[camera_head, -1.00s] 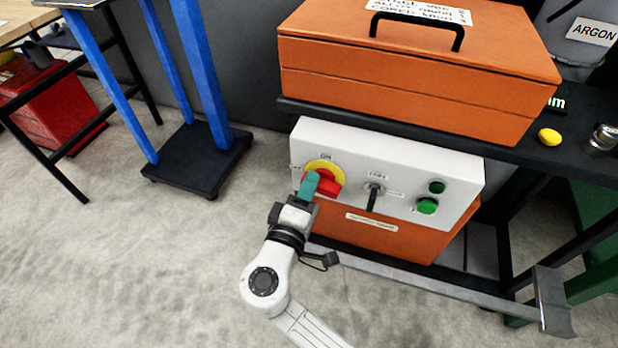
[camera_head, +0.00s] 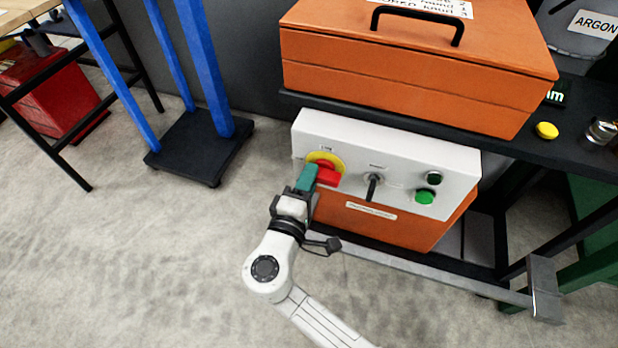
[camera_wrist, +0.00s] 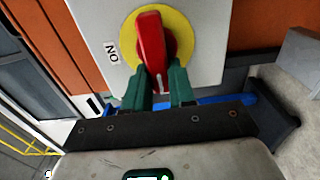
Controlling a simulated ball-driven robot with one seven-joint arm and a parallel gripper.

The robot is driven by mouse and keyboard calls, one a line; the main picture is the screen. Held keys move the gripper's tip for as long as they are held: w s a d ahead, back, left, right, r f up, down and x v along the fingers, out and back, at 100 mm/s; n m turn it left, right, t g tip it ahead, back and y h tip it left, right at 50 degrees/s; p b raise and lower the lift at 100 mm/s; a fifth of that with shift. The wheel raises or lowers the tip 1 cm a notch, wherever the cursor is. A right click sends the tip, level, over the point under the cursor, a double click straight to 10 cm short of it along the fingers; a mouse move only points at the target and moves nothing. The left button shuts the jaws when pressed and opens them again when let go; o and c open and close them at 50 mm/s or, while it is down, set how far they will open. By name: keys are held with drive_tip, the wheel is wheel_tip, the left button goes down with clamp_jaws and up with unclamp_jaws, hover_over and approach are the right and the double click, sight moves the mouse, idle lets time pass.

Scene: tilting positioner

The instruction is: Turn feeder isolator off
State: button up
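The feeder isolator is a red rotary handle (camera_head: 328,176) on a yellow disc (camera_head: 325,157), at the left end of a white panel (camera_head: 400,155). In the wrist view the red handle (camera_wrist: 151,45) crosses the yellow disc (camera_wrist: 182,35) nearly upright in the picture. An "ON" label (camera_wrist: 112,51) sits left of the disc, off the handle's line. My gripper (camera_head: 307,178) is at the handle. In the wrist view its two green fingers (camera_wrist: 161,88) stand on either side of the handle's lower end. I cannot tell whether both press on it.
A black lever switch (camera_head: 373,184) and a green button (camera_head: 425,197) sit right of the isolator. An orange toolbox (camera_head: 400,75) stands on the dark bench above. A blue-legged stand (camera_head: 200,150) is at left. The floor between is clear.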

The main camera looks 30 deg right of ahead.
drive_tip(key=o, duration=0.4)
drive_tip(key=shift+w+d, duration=0.1)
drive_tip(key=shift+d, duration=0.05)
drive_tip(key=shift+o, duration=0.2)
drive_tip(key=p+v, duration=0.1)
drive_tip(key=v, duration=1)
drive_tip(key=shift+w, duration=0.1)
